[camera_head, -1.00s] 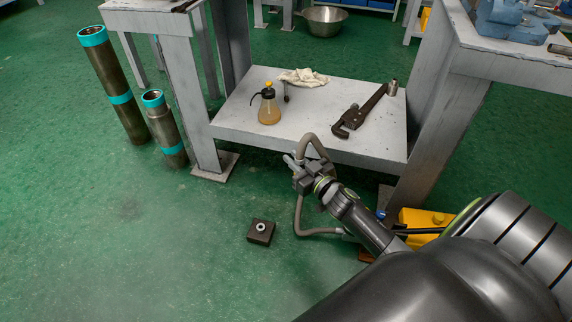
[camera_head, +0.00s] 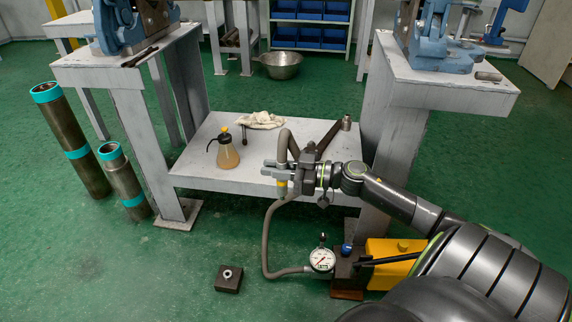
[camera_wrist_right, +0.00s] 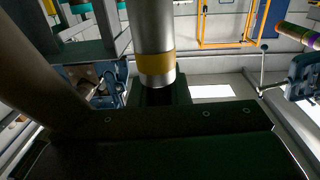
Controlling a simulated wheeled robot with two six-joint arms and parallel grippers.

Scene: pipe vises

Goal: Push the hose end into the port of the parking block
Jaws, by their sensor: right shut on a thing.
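The parking block (camera_head: 228,283) is a small dark block on the green floor in the head view, with a light ring-shaped port (camera_head: 228,273) on top. My right gripper (camera_head: 272,170) is shut on the hose end (camera_head: 282,187), a metal piece with a yellow band. It points downward, well above the block and to its right. In the right wrist view the hose end (camera_wrist_right: 156,65) stands in front of the dark gripper body. The grey hose (camera_head: 266,235) arches over the gripper and runs down to the gauge. My left gripper is not in view.
A pressure gauge (camera_head: 321,260) and yellow pump (camera_head: 392,262) stand right of the block. The low shelf (camera_head: 215,175) behind the gripper carries an oil can (camera_head: 227,152), a rag (camera_head: 261,120) and a wrench (camera_head: 327,138). Floor around the block is clear.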

